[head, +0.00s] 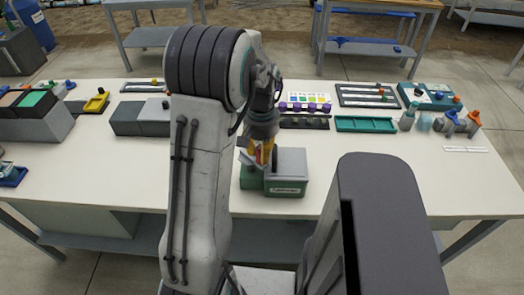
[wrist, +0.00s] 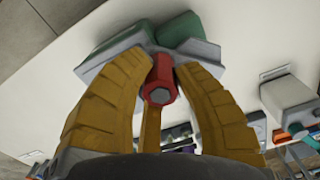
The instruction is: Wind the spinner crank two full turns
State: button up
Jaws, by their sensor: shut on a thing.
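The spinner (head: 287,180) is a green and grey box on the white bench, right below my gripper. Its crank has a red knob (wrist: 160,80), which shows in the wrist view between the yellow fingers. My gripper (head: 262,153) is shut on this knob, with its fingers pointing down. In the wrist view my gripper (wrist: 158,85) has its fingers around the knob, and the grey and green spinner body (wrist: 180,32) lies beyond it. In the head view my arm and fingers hide most of the crank.
A grey box (head: 142,118) stands left of my arm. A green tray (head: 366,124) and a dark tray (head: 304,122) lie behind the spinner. Several bottles (head: 440,122) stand at the right.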

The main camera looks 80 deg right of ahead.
jog(key=shift+w+a+b, duration=0.3)
jog(key=shift+w+a, duration=0.4)
jog(key=shift+w, duration=0.2)
jog(key=shift+w, duration=0.1)
jog(key=shift+w+a, duration=0.2)
jog(key=shift+w, duration=0.85)
jog(key=shift+w+d, duration=0.25)
jog(key=shift+w, duration=0.3)
jog(key=shift+w+d, duration=0.25)
jog(key=shift+w, duration=0.3)
